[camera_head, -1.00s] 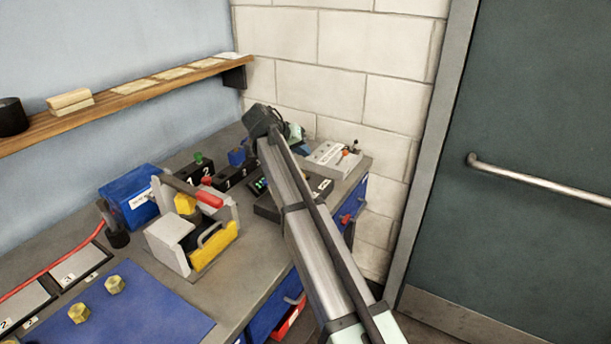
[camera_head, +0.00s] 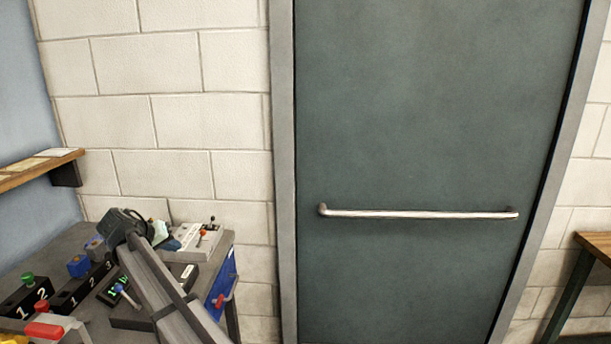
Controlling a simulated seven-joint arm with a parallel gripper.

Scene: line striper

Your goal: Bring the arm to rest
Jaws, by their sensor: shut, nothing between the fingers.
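My arm (camera_head: 165,285) rises from the bottom edge at the lower left to a dark joint (camera_head: 122,225) above the workbench. The part past this joint is mostly hidden behind the arm, and my gripper's fingers do not show. Nothing held by the arm is visible.
The workbench (camera_head: 72,240) at the left carries numbered black blocks (camera_head: 85,287) with coloured knobs and a grey box with small levers (camera_head: 197,240). A wooden shelf (camera_head: 40,170) is above. A closed green door (camera_head: 430,120) with a metal bar (camera_head: 420,214) fills the middle. A wooden table (camera_head: 597,243) stands at the right.

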